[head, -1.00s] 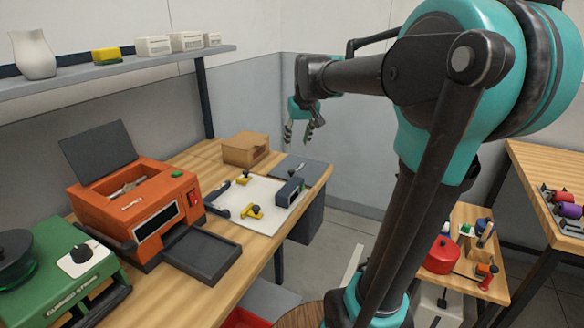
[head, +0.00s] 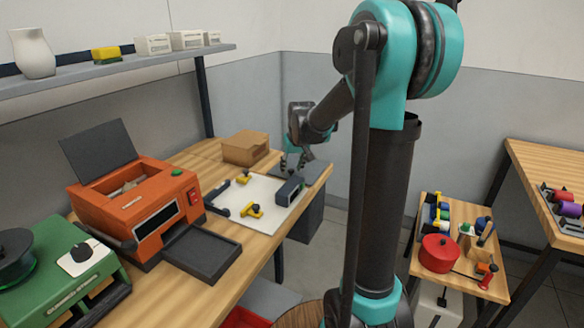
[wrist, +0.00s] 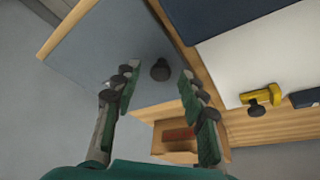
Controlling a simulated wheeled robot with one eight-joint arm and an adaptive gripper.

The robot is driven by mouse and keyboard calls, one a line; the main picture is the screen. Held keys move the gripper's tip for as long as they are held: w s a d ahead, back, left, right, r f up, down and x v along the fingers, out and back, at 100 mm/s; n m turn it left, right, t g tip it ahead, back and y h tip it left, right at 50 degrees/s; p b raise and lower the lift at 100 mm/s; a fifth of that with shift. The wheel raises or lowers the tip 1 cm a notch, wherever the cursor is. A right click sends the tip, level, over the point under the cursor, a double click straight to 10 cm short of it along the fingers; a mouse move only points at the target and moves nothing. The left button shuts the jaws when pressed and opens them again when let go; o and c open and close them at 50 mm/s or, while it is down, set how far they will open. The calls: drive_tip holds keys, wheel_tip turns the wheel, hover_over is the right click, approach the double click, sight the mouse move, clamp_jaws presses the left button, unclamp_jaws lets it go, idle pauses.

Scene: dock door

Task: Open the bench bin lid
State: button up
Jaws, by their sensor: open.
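The bench bin lid is a flat grey panel (head: 318,173) at the far right end of the workbench, above a dark bin body (head: 308,218). It looks closed. In the wrist view the lid (wrist: 90,55) fills the upper left, with a round black knob (wrist: 160,70) on it. My gripper (head: 297,163) is over the lid, pointing down, and partly hides it in the head view. In the wrist view my gripper (wrist: 160,88) is open and empty, with the knob appearing between its fingertips. Whether the fingers touch the knob cannot be told.
A cardboard box (head: 246,148) stands close behind the lid. An orange machine (head: 140,205) with a raised lid stands left. A small table with a red pot (head: 439,253) is at right.

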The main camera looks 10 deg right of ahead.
drive_tip(key=shift+c, duration=0.6)
clamp_jaws()
drive_tip(key=shift+a+r, duration=0.1)
